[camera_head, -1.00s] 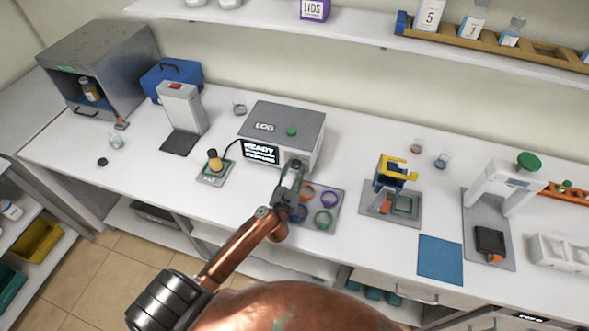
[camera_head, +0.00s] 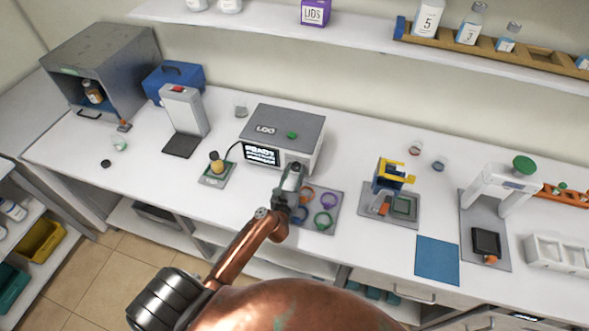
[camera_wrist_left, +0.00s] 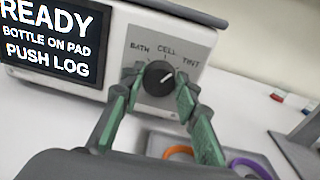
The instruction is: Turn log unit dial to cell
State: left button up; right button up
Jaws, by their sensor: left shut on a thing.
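The log unit (camera_head: 283,128) is a grey and white box with a green button on top and a lit screen. Its black dial (camera_wrist_left: 158,79) shows in the left wrist view, under the labels BATH, CELL and TINT. The dial's white pointer mark slants up and right, toward the TINT side of CELL. My left gripper (camera_head: 291,178) is at the unit's front right; in the left wrist view its green fingers (camera_wrist_left: 160,84) are shut on the dial, one on each side. The head view hides the dial behind the gripper. My right gripper is not in view.
A grey mat with coloured rings (camera_head: 325,200) lies just right of my left gripper. A small pad with a yellow-topped item (camera_head: 216,168) is left of the unit. A yellow and blue device (camera_head: 392,180) stands farther right. The screen (camera_wrist_left: 48,45) reads "READY BOTTLE ON PAD PUSH LOG".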

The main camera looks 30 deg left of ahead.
pick_arm(q)
jog(key=n+p, duration=0.2)
jog(key=n, duration=0.2)
jog(key=shift+r, duration=0.15)
jog(key=shift+a+n+p, duration=0.1)
jog(key=shift+n+p, duration=0.75)
jog(key=shift+n, duration=0.25)
jog(key=o, duration=1.2)
jog(key=shift+c, duration=0.2)
